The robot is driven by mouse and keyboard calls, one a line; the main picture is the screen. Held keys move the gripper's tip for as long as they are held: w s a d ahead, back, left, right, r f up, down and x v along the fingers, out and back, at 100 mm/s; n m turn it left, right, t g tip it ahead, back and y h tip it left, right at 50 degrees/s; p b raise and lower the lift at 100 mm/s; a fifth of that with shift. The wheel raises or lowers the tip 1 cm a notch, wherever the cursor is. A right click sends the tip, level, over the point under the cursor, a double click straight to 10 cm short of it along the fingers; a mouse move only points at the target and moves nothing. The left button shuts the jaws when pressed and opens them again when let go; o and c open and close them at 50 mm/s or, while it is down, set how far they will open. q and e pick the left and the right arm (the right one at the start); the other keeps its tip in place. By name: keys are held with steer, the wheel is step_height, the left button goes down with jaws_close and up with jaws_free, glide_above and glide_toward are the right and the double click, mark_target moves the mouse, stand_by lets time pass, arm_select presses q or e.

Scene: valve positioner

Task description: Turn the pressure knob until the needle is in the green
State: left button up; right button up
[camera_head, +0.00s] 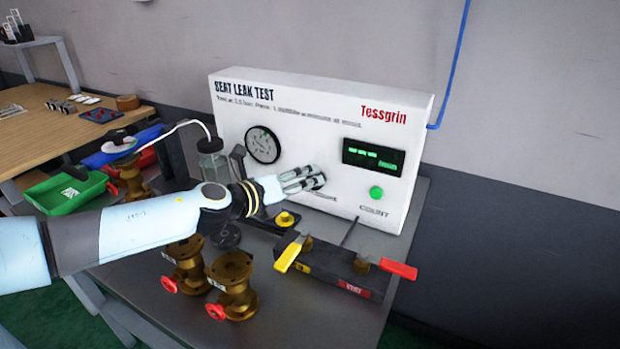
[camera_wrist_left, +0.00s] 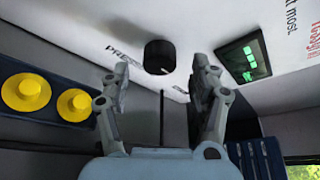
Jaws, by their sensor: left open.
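The white test panel (camera_head: 300,105), labelled SEAT LEAK TEST, carries a round black-rimmed gauge (camera_head: 263,145). The gauge's needle and any green band are too small to read. My left gripper (camera_head: 303,180) is in front of the panel, right of and below the gauge, fingers toward the panel face. In the left wrist view the black pressure knob (camera_wrist_left: 160,56) with a pale mark lies ahead, between and beyond the two open fingertips (camera_wrist_left: 163,72). The fingers look apart from it. In the head view my gripper mostly hides the knob. My right gripper is not in view.
A lit green display (camera_head: 372,157) and a green button (camera_head: 376,193) are right of my gripper. Below stand a dark block with a yellow lever (camera_head: 289,255) and a red lever (camera_head: 398,268). Brass valves (camera_head: 231,285) stand on the grey bench. Yellow round parts (camera_wrist_left: 25,92) sit left.

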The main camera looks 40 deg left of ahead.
arm_select(q)
steer(key=x, duration=0.3)
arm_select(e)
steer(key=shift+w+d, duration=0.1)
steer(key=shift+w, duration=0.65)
arm_select(q)
steer(key=shift+s, duration=0.1)
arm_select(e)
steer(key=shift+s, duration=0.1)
